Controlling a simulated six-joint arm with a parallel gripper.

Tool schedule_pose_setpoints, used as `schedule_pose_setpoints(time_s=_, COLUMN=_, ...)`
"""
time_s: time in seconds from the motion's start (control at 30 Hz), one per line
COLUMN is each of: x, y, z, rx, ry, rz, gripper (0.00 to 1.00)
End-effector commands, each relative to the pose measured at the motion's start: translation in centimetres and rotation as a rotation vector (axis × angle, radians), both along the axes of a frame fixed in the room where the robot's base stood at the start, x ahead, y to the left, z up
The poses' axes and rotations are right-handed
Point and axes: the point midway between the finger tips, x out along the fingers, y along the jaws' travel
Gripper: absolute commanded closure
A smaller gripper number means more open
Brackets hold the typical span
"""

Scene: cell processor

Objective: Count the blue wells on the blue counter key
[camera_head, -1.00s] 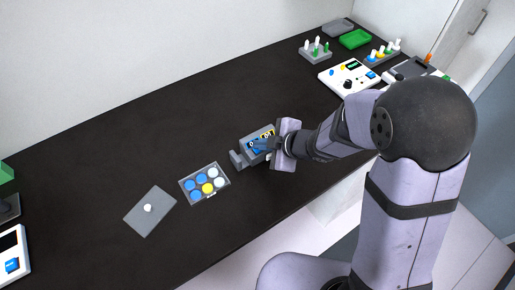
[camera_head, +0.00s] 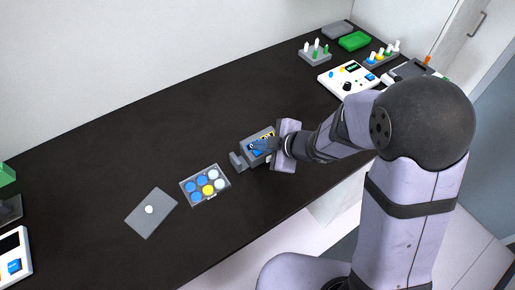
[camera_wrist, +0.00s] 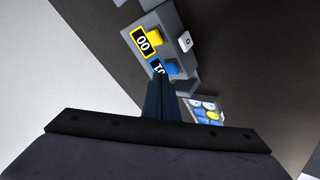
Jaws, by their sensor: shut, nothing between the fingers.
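A grey counter (camera_head: 243,157) stands mid-table. The wrist view shows its yellow-framed display (camera_wrist: 143,41) reading 00, a yellow key (camera_wrist: 154,36), a white button (camera_wrist: 185,42) marked 0, and a blue key (camera_wrist: 173,67). The blue display (camera_wrist: 157,67) shows a 0 and a 1, partly covered by my fingers. My gripper (camera_wrist: 160,78) is shut and empty, its tips right by the blue key; I cannot tell whether they touch it. The well plate (camera_head: 184,195) holds several blue wells (camera_head: 202,181), a yellow well (camera_head: 208,190) and pale wells (camera_head: 213,174).
A grey lid (camera_head: 140,217) with a white knob lies left of the plate. Racks (camera_head: 315,57), a green tray (camera_head: 354,41) and a white device (camera_head: 340,84) stand at the far right. Another white device (camera_head: 10,270) is at the left edge. The table's back left is clear.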

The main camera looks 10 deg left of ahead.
Motion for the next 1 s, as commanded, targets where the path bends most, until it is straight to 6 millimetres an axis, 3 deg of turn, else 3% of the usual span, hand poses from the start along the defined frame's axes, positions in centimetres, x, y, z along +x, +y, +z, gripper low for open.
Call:
schedule_pose_setpoints(time_s=0.5, x=-0.01, y=0.01, z=0.55, rx=0.000, ry=0.000, rz=0.000, gripper=1.00)
schedule_pose_setpoints(time_s=1.0, x=0.01, y=0.01, z=-0.21, rx=0.000, ry=-0.001, rz=-0.001, gripper=1.00)
